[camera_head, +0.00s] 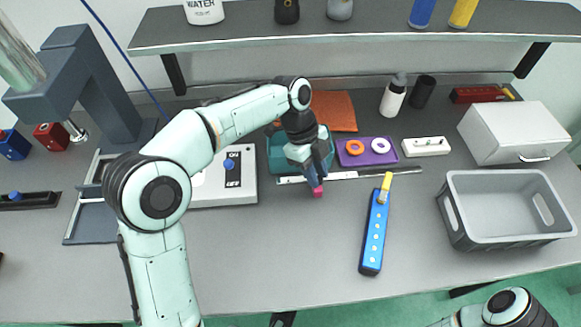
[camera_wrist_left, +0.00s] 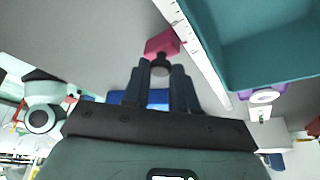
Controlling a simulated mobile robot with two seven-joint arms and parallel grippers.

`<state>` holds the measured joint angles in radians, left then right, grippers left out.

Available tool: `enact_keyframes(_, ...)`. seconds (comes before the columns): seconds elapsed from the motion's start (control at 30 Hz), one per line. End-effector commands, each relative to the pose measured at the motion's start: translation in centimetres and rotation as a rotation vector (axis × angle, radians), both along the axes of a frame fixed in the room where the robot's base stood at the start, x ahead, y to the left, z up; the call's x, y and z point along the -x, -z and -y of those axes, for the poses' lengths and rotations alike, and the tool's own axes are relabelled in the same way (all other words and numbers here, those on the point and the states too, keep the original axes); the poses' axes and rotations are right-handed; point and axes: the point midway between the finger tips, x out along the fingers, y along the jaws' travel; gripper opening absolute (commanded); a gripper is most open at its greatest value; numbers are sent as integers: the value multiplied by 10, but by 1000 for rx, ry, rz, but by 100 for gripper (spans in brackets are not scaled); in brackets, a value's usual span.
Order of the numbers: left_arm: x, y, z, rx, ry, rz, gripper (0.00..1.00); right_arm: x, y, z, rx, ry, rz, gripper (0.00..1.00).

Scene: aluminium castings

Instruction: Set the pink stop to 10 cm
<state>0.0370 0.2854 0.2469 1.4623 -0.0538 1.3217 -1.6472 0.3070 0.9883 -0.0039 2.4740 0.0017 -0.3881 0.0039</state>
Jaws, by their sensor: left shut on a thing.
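The pink stop (camera_head: 318,191) is a small block beside the front edge of the white ruler (camera_head: 345,175). In the left wrist view the pink stop (camera_wrist_left: 161,43) has a dark round knob facing my fingers, and the ruler (camera_wrist_left: 192,52) runs past it. My left gripper (camera_head: 315,181) points down at the stop. In the left wrist view my left gripper (camera_wrist_left: 160,75) is shut on the stop's knob. The scale figures are too small to read, so I cannot tell the stop's position. My right gripper is out of view.
A teal bin (camera_head: 275,155) stands behind the ruler, partly hidden by my left arm. A purple tray (camera_head: 380,158) with rings is to its right. A blue bar (camera_head: 374,240) lies in front, and a grey crate (camera_head: 507,235) stands at right.

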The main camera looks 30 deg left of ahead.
Motion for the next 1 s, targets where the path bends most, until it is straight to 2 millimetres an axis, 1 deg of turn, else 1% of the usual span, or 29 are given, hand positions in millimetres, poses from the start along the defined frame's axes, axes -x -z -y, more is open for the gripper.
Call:
enact_keyframes(0.03,-6,-3,9,2,4,3,0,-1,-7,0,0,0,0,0)
enact_keyframes(0.13,-10,-2,17,2,0,3,0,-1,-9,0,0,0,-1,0)
enact_keyframes(0.47,-12,-1,18,2,-3,4,0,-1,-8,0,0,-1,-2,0)
enact_keyframes(0.5,-12,-1,18,1,-3,4,40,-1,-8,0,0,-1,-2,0)
enact_keyframes(0.53,-12,-1,18,1,-3,4,50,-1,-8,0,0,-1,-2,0)
enact_keyframes(0.57,-11,-1,18,1,-3,4,52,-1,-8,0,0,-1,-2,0)
enact_keyframes(0.87,-11,-2,17,1,-2,2,52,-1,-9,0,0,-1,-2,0)
enact_keyframes(1.0,-13,-14,13,0,-4,6,52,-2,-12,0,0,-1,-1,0)
